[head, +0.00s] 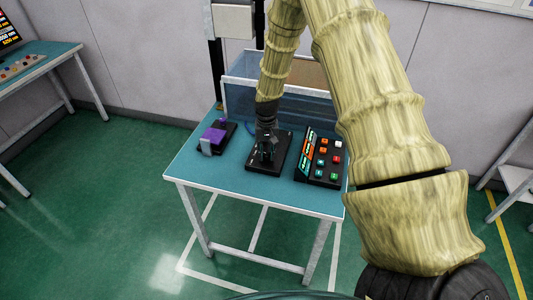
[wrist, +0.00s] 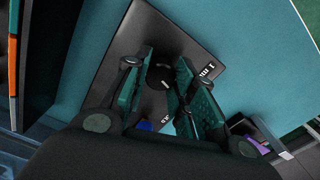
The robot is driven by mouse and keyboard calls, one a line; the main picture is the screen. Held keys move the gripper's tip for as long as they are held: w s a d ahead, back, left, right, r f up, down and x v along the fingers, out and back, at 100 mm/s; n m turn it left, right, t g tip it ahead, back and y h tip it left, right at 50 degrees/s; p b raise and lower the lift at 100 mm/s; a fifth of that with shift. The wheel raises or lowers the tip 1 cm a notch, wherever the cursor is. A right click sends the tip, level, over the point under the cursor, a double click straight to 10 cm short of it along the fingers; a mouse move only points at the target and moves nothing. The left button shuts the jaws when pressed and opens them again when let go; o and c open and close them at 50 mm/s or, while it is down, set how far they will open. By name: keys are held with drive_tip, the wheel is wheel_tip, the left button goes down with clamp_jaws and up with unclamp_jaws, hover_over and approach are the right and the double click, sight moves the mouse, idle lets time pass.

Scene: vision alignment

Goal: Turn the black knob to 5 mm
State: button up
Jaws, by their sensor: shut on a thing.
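The black knob (wrist: 162,75) sits on a dark flat panel (wrist: 128,55) with small white markings at its right side. The same dark panel shows in the head view (head: 283,152) on the teal table. My gripper (wrist: 165,92) reaches down over the panel, with its teal-padded fingers on either side of the knob, shut on it. In the head view my gripper (head: 267,150) hides most of the knob. The markings are too small to read, so the knob's setting cannot be told.
A control box (head: 322,158) with coloured buttons and a lit display stands right of the panel. A purple-and-grey device (head: 215,136) stands to its left. The front strip of the table (head: 240,189) is clear.

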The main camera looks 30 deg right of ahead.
drive_tip(key=shift+w+r+m, duration=0.1)
drive_tip(key=shift+w+m, duration=0.05)
drive_tip(key=shift+m, duration=1.45)
